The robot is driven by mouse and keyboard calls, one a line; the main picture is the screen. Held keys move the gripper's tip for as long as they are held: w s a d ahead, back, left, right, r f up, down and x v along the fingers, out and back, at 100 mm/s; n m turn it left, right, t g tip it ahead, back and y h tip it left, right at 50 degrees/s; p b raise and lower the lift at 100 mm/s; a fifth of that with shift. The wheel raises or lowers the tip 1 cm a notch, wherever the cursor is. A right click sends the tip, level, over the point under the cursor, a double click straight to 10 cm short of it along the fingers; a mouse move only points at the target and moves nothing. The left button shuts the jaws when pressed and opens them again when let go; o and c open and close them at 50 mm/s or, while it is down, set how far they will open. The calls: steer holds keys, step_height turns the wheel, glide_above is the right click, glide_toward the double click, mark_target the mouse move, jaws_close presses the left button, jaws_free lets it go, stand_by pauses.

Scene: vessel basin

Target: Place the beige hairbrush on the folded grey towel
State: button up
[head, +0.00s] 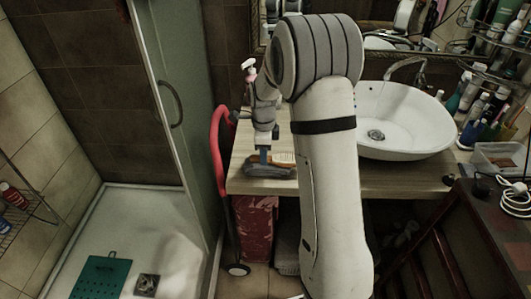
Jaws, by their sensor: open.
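My gripper (264,155) points down over the left end of the wooden counter, its jaws open. The beige hairbrush (284,158) lies just right of the fingertips, and its bristle side shows as a pale orange strip. The folded grey towel (268,171) is a dark grey, low shape at the counter's front left edge. The hairbrush appears to lie on it or against its back; contact is too small to tell. My fingers hide part of both, and my arm covers the area to their right.
The wooden counter (400,180) carries a white basin (405,120) with a tap. Bottles (475,105) and a clear tray (497,157) crowd the right end. A red tubular frame (217,150) and a glass shower door (180,110) stand close on the left.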

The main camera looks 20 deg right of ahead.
step_height(320, 180, up, 11)
steer(key=s+a+r+n+t, duration=0.1)
steer(key=s+n, duration=0.9)
steer(key=s, duration=0.4)
steer(key=s+a+r+n+t, duration=0.1)
steer(key=s+r+n+t, duration=0.1)
steer(key=s+n, duration=0.9)
steer(key=s, duration=0.2)
steer(key=shift+s+a+n+b, duration=0.15)
steer(key=shift+s+n+b, duration=0.15)
steer(key=shift+s, duration=0.05)
